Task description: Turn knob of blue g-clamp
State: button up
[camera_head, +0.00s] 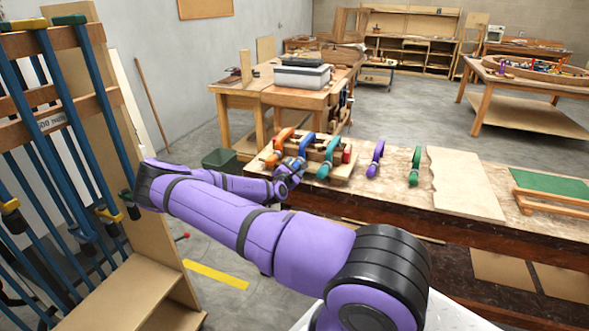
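The blue g-clamp (306,145) is on the bent wooden lamination on the near workbench, between an orange clamp (282,138) and a teal clamp (329,154). My purple arm reaches across the picture to it. My gripper (296,167) is at the near side of the blue clamp, around its lower end. The clamp's knob is hidden or too small to make out there. I cannot tell whether the fingers touch it or whether they are open or shut.
A purple clamp (375,159) and a green clamp (415,166) lie to the right on the bench (395,187), beside a pale wooden board (462,182). A rack of long blue clamps (75,130) stands close on the left. Another workbench (260,94) is behind.

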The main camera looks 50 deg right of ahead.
jog(key=c, duration=0.6)
jog(key=shift+m, duration=0.5)
